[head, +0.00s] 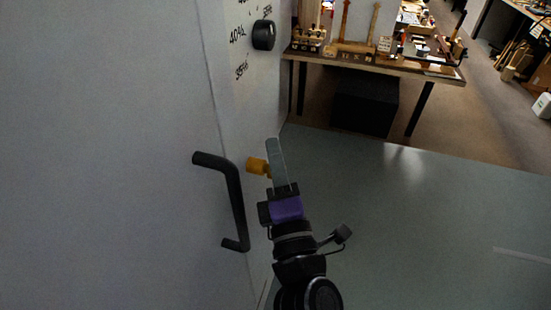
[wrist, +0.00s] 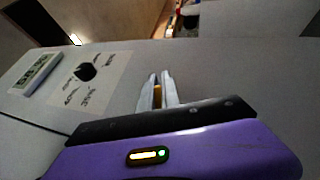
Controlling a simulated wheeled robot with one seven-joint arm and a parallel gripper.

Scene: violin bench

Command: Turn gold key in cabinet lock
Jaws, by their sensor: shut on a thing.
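The gold key (head: 256,165) sticks out from the face of the pale grey cabinet (head: 150,120), to the right of a black door handle (head: 236,200). My gripper (head: 274,150) reaches up to the key, its fingers shut on the key. In the wrist view my gripper (wrist: 158,78) shows two pale fingers with a thin strip of the gold key (wrist: 157,96) between them. The fingers hide most of the key there. The lock behind the key is hidden, and I cannot tell the key's turn angle.
A black knob (head: 264,35) with handwritten percent marks sits higher on the cabinet. A small digital display (wrist: 42,74) shows beside the knob in the wrist view. A wooden bench (head: 370,65) with violin parts stands at the back. The grey-green floor (head: 420,220) to the right is clear.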

